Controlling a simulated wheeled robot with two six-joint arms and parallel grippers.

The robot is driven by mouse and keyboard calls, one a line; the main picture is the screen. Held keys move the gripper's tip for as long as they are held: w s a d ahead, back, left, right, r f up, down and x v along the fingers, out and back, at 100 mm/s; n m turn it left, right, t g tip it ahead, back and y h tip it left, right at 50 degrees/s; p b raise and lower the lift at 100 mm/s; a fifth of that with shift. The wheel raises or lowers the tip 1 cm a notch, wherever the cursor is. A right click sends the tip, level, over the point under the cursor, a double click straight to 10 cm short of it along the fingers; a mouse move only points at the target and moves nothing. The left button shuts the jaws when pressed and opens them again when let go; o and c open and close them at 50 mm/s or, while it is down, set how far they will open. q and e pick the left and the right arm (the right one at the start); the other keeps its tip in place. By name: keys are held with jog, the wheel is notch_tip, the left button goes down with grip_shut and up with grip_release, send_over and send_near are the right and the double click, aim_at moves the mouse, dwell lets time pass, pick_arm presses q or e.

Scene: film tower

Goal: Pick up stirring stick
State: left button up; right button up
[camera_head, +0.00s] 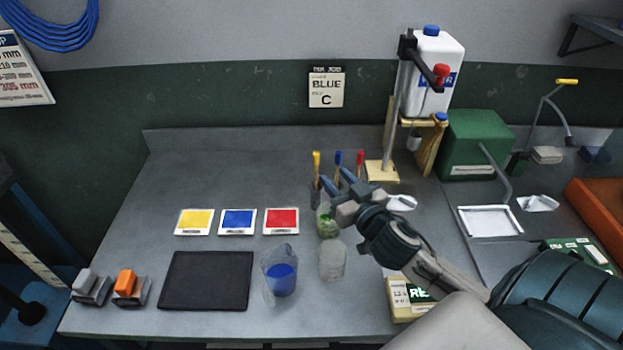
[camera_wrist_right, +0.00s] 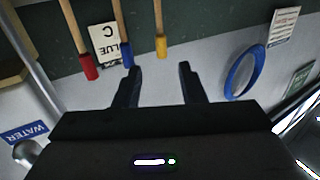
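Three stirring sticks with coloured ends stand upright at the back of the bench: yellow (camera_head: 316,160), blue (camera_head: 338,159) and red (camera_head: 360,160). The right wrist view, upside down, shows the red stick (camera_wrist_right: 89,66), blue stick (camera_wrist_right: 127,54) and yellow stick (camera_wrist_right: 161,46). My right gripper (camera_head: 334,183) is open and empty, just in front of the sticks. In the wrist view its fingertips (camera_wrist_right: 160,68) are spread; the yellow end lies between them in the picture, and the blue end lies by one fingertip. The sticks' lower parts are partly hidden. My left gripper is out of view.
A clear cup with blue paint (camera_head: 281,280), an empty-looking clear cup (camera_head: 332,260) and a green-filled container (camera_head: 327,222) stand below the gripper. Yellow, blue and red cards (camera_head: 238,222) and a black mat (camera_head: 206,281) lie left. A white water jug (camera_head: 437,60) stands behind right.

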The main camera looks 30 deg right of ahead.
aim_at(318, 159)
jog(key=w+p, duration=0.1)
jog(key=w, duration=0.3)
jog(key=shift+w+d+r, duration=0.1)
jog(key=shift+w, duration=0.05)
jog(key=w+p, duration=0.3)
jog(key=w, duration=0.1)
jog(key=shift+w+d+r, duration=0.1)
jog(key=shift+w, duration=0.2)
jog(key=shift+w+f, duration=0.2)
jog(key=shift+w, duration=0.15)
jog(key=shift+s, duration=0.1)
jog(key=shift+c, duration=0.7)
grip_shut()
